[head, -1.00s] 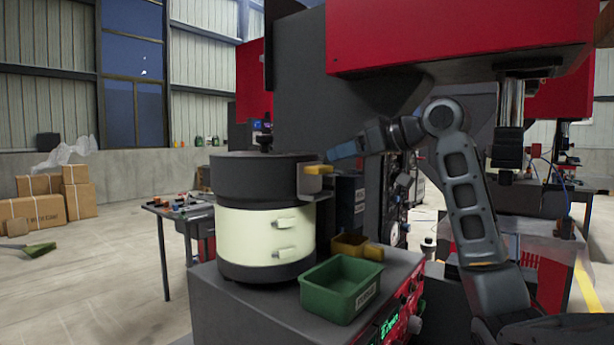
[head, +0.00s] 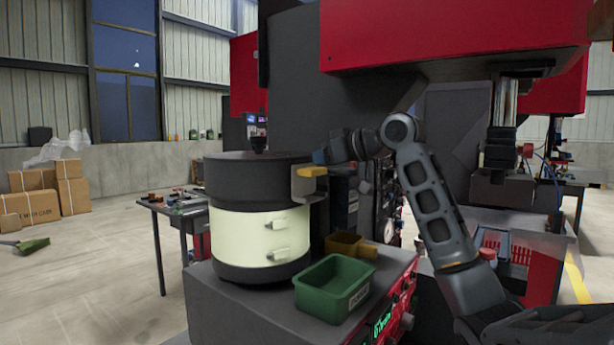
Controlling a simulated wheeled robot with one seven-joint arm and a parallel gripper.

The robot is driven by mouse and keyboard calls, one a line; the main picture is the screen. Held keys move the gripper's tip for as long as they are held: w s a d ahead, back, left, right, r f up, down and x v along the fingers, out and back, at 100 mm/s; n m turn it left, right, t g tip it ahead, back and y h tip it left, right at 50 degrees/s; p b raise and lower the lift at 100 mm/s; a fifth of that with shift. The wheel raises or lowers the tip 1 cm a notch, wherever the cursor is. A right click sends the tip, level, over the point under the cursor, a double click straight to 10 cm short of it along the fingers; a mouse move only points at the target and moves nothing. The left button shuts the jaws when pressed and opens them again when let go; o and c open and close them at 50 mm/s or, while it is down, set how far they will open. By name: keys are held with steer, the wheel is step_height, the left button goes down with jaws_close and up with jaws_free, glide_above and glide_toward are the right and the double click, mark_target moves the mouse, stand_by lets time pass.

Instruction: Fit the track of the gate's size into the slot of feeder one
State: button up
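The feeder (head: 259,235) is a round drum with a black bowl on top and a cream band, on a grey machine base. A grey bracket (head: 308,190) sticks out from the bowl's right side. A yellow piece (head: 312,171) lies on the bracket's top; I cannot tell whether it is a track or the gate. My gripper (head: 321,157) is at the bowl's right rim, just behind and above the yellow piece. A small blue part shows at its end, but its fingers are too small and foreshortened to read. No slot is clearly visible.
A green bin (head: 318,311) and a smaller yellow bin (head: 345,238) stand on the base right of the drum. A dark upright box (head: 343,200) is close behind the bracket. A red machine head (head: 450,35) overhangs my arm. A side table (head: 165,208) holds small parts.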

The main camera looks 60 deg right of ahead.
jaws_close()
step_height(320, 180, up, 10)
steer(key=shift+f+b, duration=0.15)
steer(key=shift+b, duration=0.4)
steer(key=shift+g, duration=0.9)
steer(key=shift+w+f+b, duration=0.15)
steer(key=shift+f, duration=1.65)
steer(key=shift+w+f+b, duration=0.1)
steer(key=shift+f+b, duration=0.05)
steer(key=shift+f, duration=1.6)
